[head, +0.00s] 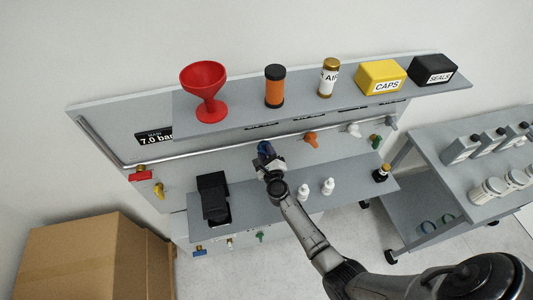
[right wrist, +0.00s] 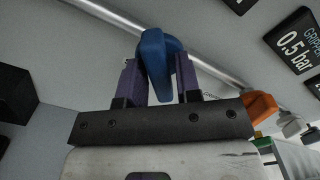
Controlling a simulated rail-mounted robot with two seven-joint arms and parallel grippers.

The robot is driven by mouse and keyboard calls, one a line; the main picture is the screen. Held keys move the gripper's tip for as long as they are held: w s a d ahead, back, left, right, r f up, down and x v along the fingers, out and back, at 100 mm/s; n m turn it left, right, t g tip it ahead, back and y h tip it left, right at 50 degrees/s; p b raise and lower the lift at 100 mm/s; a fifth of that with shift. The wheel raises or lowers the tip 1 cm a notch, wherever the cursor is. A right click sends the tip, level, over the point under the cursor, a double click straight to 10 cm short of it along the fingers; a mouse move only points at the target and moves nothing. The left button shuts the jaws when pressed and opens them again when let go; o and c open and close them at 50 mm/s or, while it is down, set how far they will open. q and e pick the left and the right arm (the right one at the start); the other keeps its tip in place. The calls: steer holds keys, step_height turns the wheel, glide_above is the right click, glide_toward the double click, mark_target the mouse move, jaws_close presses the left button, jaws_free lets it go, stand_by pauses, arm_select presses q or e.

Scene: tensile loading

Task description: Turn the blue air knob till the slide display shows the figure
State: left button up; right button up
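The blue air knob (head: 265,147) sits on the grey panel below the top shelf. It also shows in the right wrist view (right wrist: 158,62), standing between the two purple fingers. My right gripper (head: 268,156) has its fingers (right wrist: 158,82) closed on either side of the knob, apparently touching it. A slide display reading cannot be made out; the small displays under the shelf (head: 262,126) are seen nearly edge-on. In the right wrist view a black display (right wrist: 292,42) reads GRIPPER 0.5 bar. My left gripper is not in view.
The main display (head: 154,137) reads 7.0 bar. An orange knob (head: 311,139) and a white knob (head: 353,130) sit right of the blue one. A lower shelf holds a black device (head: 213,198) and white bottles (head: 328,187). The top shelf (head: 235,117) overhangs the knobs.

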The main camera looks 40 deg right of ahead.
jaws_close()
steer(key=shift+n, duration=0.3)
steer(key=shift+n+p, duration=0.65)
steer(key=shift+n, duration=0.45)
steer(key=n+p, duration=0.1)
steer(key=n, duration=0.2)
steer(key=shift+n, duration=0.3)
steer(key=n+p, duration=0.1)
steer(key=n, duration=0.2)
steer(key=shift+p, duration=0.3)
steer(key=shift+n+p, duration=0.35)
steer(key=shift+n, duration=0.85)
